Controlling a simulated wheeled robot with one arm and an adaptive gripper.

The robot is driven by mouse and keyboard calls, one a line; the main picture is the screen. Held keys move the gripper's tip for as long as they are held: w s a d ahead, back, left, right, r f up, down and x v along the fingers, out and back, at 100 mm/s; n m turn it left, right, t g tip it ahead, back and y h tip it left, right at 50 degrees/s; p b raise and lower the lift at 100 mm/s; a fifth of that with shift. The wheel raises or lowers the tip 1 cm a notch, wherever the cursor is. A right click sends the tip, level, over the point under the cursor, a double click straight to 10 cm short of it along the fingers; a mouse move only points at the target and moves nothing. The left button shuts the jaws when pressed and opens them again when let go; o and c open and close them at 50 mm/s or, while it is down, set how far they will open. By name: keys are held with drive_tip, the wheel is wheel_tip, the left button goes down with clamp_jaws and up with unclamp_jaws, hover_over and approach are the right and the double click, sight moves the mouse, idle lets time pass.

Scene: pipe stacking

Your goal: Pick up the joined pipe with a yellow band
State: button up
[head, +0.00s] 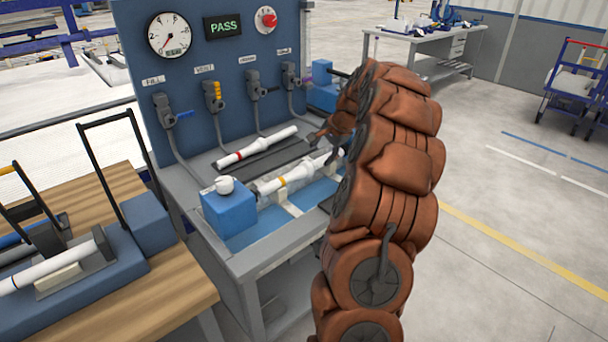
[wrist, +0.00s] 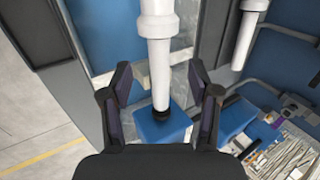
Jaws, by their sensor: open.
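The white joined pipe with a yellow band (head: 290,179) lies in the trough of the test bench, its near end by a blue block (head: 229,211). Its far part is hidden behind my arm. In the wrist view a white pipe (wrist: 158,55), likely the same one, runs down between the fingers; its dark end meets a blue block (wrist: 160,128). No yellow band shows there. My gripper (wrist: 160,92) is open, with one finger on each side of the pipe and gaps on both sides. In the head view the gripper is mostly hidden by my arm.
A white pipe with a red band (head: 258,146) lies on a dark rack behind. The blue panel (head: 205,60) carries a gauge, a PASS display and several valves. A wooden table (head: 165,275) with a blue fixture (head: 85,283) stands left.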

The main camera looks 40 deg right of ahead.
sight(313, 164)
drive_tip(key=x, duration=0.2)
drive_tip(key=p+x, duration=0.1)
drive_tip(key=x, duration=0.4)
drive_tip(key=shift+a+f, duration=0.1)
drive_tip(key=shift+a, duration=0.15)
drive_tip(key=shift+w+f, duration=0.15)
drive_tip(key=shift+f, duration=0.15)
drive_tip(key=shift+c, duration=0.2)
clamp_jaws()
